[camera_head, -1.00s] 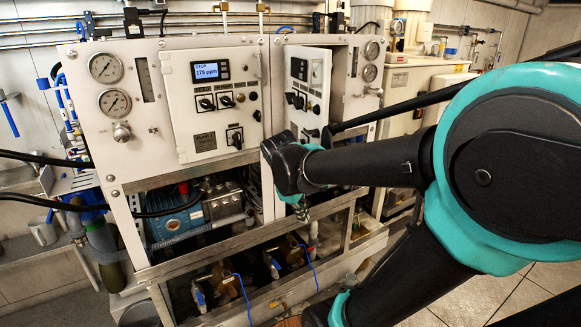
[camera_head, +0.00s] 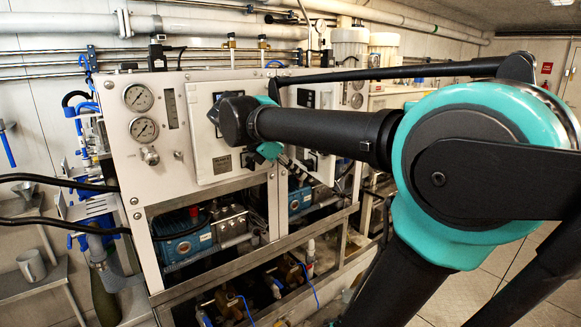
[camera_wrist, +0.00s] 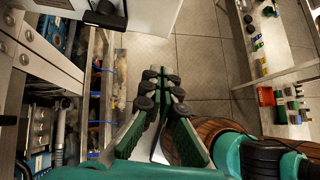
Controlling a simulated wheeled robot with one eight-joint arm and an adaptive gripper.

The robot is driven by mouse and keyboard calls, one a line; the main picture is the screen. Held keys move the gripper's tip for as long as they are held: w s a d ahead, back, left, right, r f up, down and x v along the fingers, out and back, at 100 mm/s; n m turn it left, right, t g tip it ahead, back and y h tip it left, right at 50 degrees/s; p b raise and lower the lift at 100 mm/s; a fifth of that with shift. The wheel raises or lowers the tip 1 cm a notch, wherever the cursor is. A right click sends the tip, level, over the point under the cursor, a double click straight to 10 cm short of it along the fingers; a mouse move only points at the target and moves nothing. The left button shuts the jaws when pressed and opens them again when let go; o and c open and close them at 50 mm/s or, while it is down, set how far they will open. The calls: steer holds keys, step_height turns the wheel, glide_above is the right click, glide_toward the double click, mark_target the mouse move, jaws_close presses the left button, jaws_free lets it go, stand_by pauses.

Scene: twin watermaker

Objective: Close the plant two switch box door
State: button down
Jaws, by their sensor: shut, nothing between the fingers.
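The right-hand switch box door (camera_head: 325,97), which I take as plant two's, is a pale panel with a dark screen and black knobs. It stands at an angle, swung out from its cabinet, and my forearm hides part of it. In the wrist view a white panel (camera_wrist: 152,16) with a black fitting shows at the top; it is likely this door. My gripper (camera_wrist: 161,76) is shut and empty, its fingertips below that panel in the picture and apart from it. Contact with the door is not visible.
The left switch box (camera_head: 200,150) is partly behind my arm. Gauges (camera_head: 138,97) sit at its left, with blue pumps (camera_head: 182,240) in the open frame below. Clear tiled floor (camera_wrist: 205,60) lies right of the frame. A shelf with small items (camera_wrist: 290,100) stands further right.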

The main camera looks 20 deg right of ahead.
mark_target(328, 185)
steer(key=shift+w+d+f, duration=0.2)
steer(key=shift+d+f, duration=0.35)
steer(key=shift+d, duration=0.65)
steer(key=shift+w+d+f, duration=0.2)
steer(key=shift+d+f, duration=0.3)
steer(key=shift+d, duration=0.65)
steer(key=shift+w+d+f, duration=0.2)
steer(key=shift+d+f, duration=0.35)
steer(key=shift+d, duration=0.65)
